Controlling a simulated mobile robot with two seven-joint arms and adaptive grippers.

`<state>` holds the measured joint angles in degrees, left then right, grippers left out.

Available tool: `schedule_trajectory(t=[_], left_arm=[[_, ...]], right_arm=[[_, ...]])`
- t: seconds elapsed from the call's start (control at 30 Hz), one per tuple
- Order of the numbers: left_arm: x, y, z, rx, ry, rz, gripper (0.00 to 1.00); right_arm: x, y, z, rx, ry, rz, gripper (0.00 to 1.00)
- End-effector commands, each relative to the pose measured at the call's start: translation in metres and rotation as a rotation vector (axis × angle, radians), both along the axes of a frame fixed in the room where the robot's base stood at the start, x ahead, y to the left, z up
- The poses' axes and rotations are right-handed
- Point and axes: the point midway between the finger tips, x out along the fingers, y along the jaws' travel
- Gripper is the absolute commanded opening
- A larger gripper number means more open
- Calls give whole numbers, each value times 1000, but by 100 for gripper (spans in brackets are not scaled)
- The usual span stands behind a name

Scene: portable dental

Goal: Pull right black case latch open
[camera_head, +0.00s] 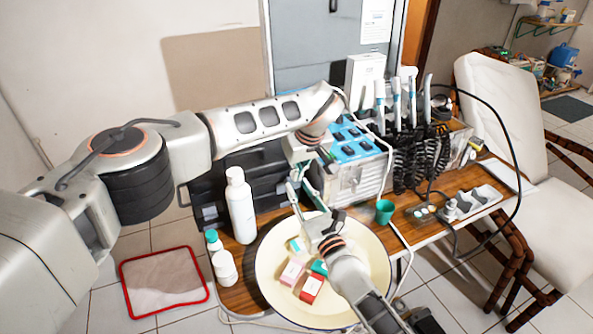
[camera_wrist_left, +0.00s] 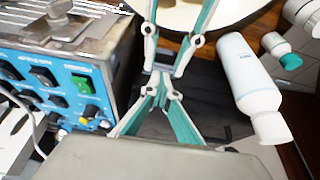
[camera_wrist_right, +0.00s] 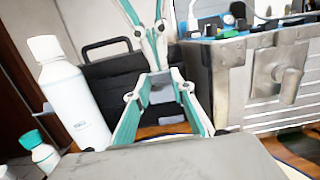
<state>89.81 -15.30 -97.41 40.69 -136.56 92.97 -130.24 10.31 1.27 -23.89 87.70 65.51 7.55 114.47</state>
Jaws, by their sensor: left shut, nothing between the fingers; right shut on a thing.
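The black case (camera_head: 207,200) stands on the wooden table behind the white bottle, partly covered by my left arm. It also shows in the right wrist view (camera_wrist_right: 112,98) with its handle (camera_wrist_right: 105,46). My right gripper (camera_head: 292,190) is shut at the case's right front, its fingertips close together. The right latch is too small and covered to make out, but the fingers appear to be on it. My left gripper (camera_head: 323,152) is shut and empty, above the right end of the case beside the metal unit.
The white bottle (camera_head: 240,207) stands in front of the case, with smaller bottles nearby. A metal control unit (camera_head: 357,180) is close on the right. A round cream tray (camera_head: 371,262) with small boxes lies under my right arm. A green cup (camera_head: 384,212) stands right of it.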

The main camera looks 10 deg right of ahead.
Motion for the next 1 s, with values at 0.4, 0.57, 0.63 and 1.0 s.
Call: schedule_trajectory(t=[0.4, 0.57, 0.63, 1.0], left_arm=[[-8, -1, -10, 2, 14, 4, 0], [-7, 0, -8, 2, 10, 3, 0], [-6, -1, -7, 2, 8, 3, 0], [-5, 0, -6, 2, 4, 2, 0]], right_arm=[[0, 2, -8, -7, 12, 5, 34], [0, 1, -5, -4, 7, 3, 40], [0, 1, -4, -3, 6, 2, 40], [-22, -7, -7, -3, 5, 1, 40]])
